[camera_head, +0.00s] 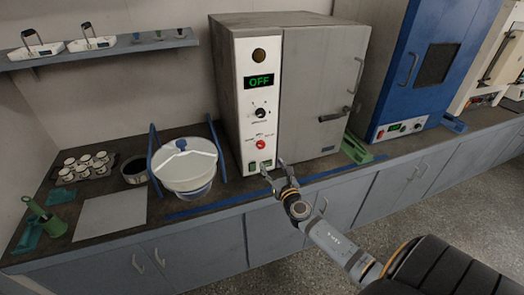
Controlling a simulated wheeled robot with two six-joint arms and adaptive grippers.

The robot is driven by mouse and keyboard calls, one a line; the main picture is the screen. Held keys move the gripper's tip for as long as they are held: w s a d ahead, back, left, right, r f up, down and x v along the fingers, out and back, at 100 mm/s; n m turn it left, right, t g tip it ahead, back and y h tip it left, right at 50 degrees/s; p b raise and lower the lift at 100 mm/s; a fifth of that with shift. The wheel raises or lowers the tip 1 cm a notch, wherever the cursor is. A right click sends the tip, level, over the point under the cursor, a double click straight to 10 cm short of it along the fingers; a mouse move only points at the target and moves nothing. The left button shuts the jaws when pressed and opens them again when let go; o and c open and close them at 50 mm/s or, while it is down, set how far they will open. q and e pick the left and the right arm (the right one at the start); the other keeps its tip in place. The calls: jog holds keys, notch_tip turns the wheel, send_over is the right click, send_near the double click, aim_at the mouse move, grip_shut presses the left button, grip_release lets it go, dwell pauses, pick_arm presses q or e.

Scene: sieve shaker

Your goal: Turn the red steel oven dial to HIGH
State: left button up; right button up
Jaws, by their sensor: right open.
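The steel oven (310,95) is a grey box on the counter with a white control panel (241,125) on its left front. Its green display (260,81) reads OFF. A black knob (260,113) sits below the display, and the red dial (261,144) is below that, with small labels around it too small to read. My right gripper (273,170) is open, just below the red dial in the picture, near the green switches (253,167) at the panel's bottom. I see no contact with the dial. My left gripper is not in view.
The oven door handle (334,117) sticks out right of the panel. A sieve shaker with a white lid (185,165) between blue posts stands to the left. A blue oven (415,70) stands to the right. Blue tape (345,170) runs along the counter's front.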

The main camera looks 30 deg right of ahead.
aim_at(261, 146)
jog(key=x, duration=1)
jog(key=shift+w+r+b, duration=0.3)
jog(key=shift+w, duration=0.05)
jog(key=c, duration=1.2)
